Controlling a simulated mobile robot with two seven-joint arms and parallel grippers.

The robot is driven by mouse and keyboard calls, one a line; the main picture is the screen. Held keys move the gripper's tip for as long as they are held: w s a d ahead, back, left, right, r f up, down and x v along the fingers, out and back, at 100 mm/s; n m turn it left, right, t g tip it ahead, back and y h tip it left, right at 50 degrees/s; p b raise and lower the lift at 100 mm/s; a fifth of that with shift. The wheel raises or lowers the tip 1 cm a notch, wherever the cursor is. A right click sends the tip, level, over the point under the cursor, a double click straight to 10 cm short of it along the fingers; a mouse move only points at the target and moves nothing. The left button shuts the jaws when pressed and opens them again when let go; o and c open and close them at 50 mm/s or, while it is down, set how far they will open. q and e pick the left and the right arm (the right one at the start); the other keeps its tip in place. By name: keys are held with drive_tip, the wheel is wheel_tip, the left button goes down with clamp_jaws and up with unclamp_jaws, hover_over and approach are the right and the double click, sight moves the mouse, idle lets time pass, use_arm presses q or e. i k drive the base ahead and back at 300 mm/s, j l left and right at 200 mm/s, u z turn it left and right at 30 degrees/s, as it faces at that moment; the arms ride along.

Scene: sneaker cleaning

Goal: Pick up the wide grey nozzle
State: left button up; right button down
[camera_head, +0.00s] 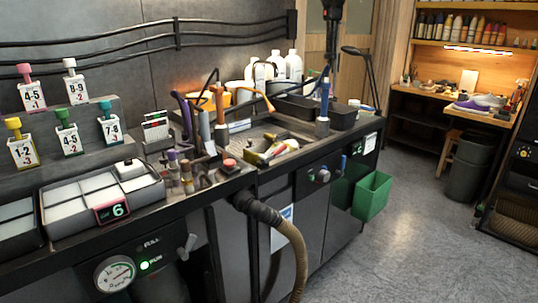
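Several small upright pieces (187,177) with coloured parts stand near the front edge of the bench, left of the sink. Dark, low pieces (204,182) lie beside them. The wide grey nozzle may be among these, but they are too small and crowded to tell which it is. A ribbed hose (294,250) with a dark end piece (256,208) hangs at the bench's front edge. Neither of my grippers can be made out.
The sink (262,134) holds a yellow and a red item. A grey compartment tray (150,192) with a "6" display sits at left, below numbered tags. A green bin (372,195) hangs at the bench's right end. The floor at right is clear.

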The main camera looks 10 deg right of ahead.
sight(206, 143)
drive_tip(key=i+l, duration=0.15)
drive_tip(key=l, duration=0.2)
drive_tip(key=i+l+u, duration=0.1)
drive_tip(key=l, duration=0.2)
drive_tip(key=i+l, duration=0.2)
drive_tip(key=l, duration=0.15)
drive_tip(key=i+l, duration=0.15)
drive_tip(key=l, duration=0.2)
drive_tip(key=i+l+u, duration=0.1)
drive_tip(key=l, duration=0.25)
drive_tip(key=i+l, duration=0.15)
drive_tip(key=l, duration=0.2)
